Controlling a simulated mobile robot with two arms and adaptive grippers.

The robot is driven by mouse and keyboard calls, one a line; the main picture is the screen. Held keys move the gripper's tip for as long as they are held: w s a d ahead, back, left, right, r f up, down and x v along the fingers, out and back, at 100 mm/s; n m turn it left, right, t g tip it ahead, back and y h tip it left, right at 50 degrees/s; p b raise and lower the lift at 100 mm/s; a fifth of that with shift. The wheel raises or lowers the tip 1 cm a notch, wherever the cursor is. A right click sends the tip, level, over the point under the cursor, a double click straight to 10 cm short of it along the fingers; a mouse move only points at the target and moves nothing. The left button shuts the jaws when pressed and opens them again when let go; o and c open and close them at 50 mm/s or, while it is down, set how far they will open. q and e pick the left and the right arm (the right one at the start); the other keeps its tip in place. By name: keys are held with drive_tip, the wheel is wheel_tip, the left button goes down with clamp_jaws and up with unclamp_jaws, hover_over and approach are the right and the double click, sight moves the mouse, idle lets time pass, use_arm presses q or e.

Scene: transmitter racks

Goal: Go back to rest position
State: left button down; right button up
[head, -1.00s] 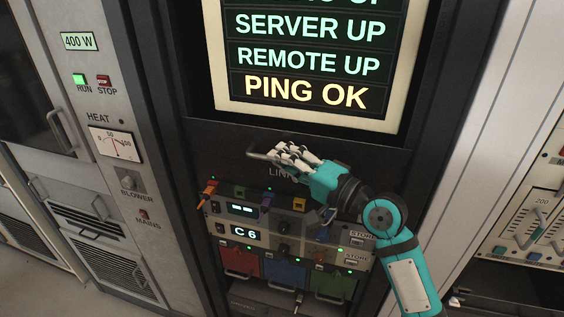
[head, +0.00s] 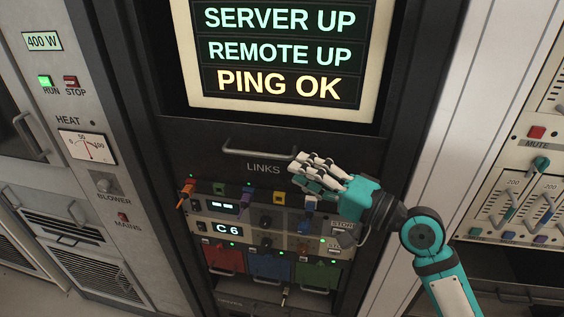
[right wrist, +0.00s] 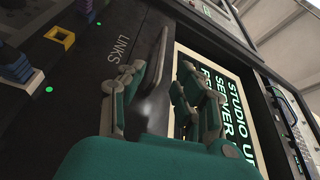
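My right gripper (head: 302,171), with pale segmented fingers and a teal body, is in front of the dark LINKS panel. In the right wrist view its two finger sides (right wrist: 164,88) stand apart with a gap between them, and I see nothing held. A grey bar handle (head: 252,152) on the panel runs up to just beside the fingertips. The handle also shows beyond the gap in the right wrist view (right wrist: 156,58). I cannot tell how far the fingers are from it. My left gripper is not in view.
Below are rack modules with coloured plugs and a C 6 display (head: 228,229). A lit screen (head: 278,84) reading PING OK is above. A cabinet with a HEAT meter (head: 88,147) is at left, and a fader panel (head: 522,205) at right.

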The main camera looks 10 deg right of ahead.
drive_tip(key=shift+v, duration=0.9)
drive_tip(key=shift+f, duration=0.1)
